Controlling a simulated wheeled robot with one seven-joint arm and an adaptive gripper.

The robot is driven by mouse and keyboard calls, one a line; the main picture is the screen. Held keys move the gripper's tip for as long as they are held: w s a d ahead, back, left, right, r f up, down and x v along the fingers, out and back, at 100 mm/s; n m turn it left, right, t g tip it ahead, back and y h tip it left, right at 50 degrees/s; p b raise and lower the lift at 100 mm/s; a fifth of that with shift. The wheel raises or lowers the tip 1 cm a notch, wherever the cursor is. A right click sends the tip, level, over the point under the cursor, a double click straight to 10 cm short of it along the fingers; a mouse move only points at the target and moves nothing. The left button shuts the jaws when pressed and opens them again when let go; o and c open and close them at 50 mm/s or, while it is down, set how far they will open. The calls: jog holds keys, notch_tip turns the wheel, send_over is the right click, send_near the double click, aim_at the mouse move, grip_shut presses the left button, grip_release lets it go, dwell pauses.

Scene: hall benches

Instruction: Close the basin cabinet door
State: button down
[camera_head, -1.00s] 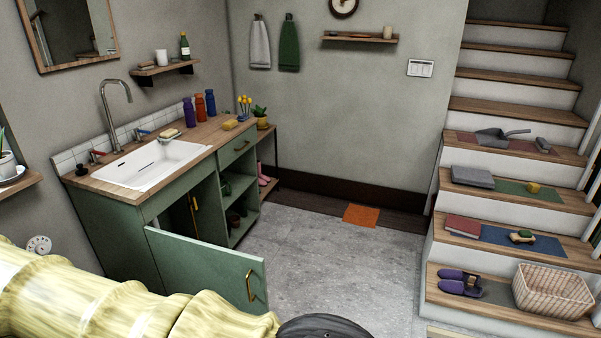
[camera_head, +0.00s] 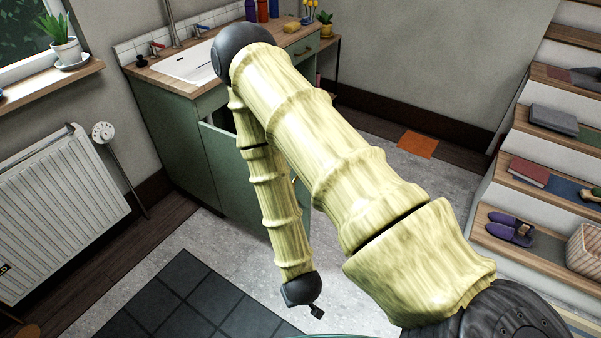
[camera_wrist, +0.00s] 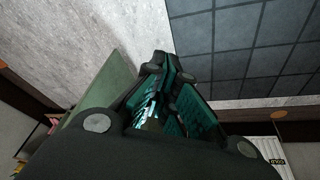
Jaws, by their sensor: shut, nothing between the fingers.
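The green basin cabinet (camera_head: 165,125) stands against the wall, with a white sink (camera_head: 185,66) in its wooden top. Its door (camera_head: 230,180) stands open, and my arm hides much of it in the head view. In the wrist view a green panel, apparently the door (camera_wrist: 102,92), lies just left of my gripper (camera_wrist: 165,68). The gripper's fingers are together with nothing between them. I cannot tell whether they touch the panel. In the head view my arm's dark end hangs low in front of the cabinet, and the fingers are not clear there.
A white radiator (camera_head: 60,215) is on the left wall. A dark tiled mat (camera_head: 185,310) lies on the grey floor in front. Stairs with purple slippers (camera_head: 510,228) and a basket (camera_head: 584,250) are on the right. An orange mat (camera_head: 417,145) lies by the back wall.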

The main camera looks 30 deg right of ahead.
jog(key=w+d+r+m+t+h+b, duration=0.1)
jog(key=w+d+m+t+h+b, duration=0.15)
jog(key=w+b, duration=0.55)
jog(key=w+d+r+m+t+h+b, duration=0.1)
jog(key=w+m+t+h+b, duration=0.2)
jog(key=w, duration=0.9)
jog(key=w+d+r+m+g+h+b, duration=0.1)
jog(key=w+d+r+m+h+b, duration=0.15)
jog(key=r+h+b, duration=0.35)
jog(key=w+d+r+m+h+b, duration=0.1)
jog(key=w+r+m+h+b, duration=0.25)
jog(key=r+b, duration=0.35)
jog(key=b+x, duration=0.1)
jog(key=x, duration=0.3)
jog(key=b+x, duration=0.1)
jog(key=x, duration=0.3)
jog(key=s+b+x, duration=0.1)
jog(key=b+x, duration=0.1)
jog(key=x, duration=0.2)
jog(key=shift+w+d+r, duration=0.1)
jog(key=shift+d, duration=0.45)
jog(key=shift+w+d, duration=0.15)
jog(key=shift+d, duration=0.1)
jog(key=shift+a, duration=0.1)
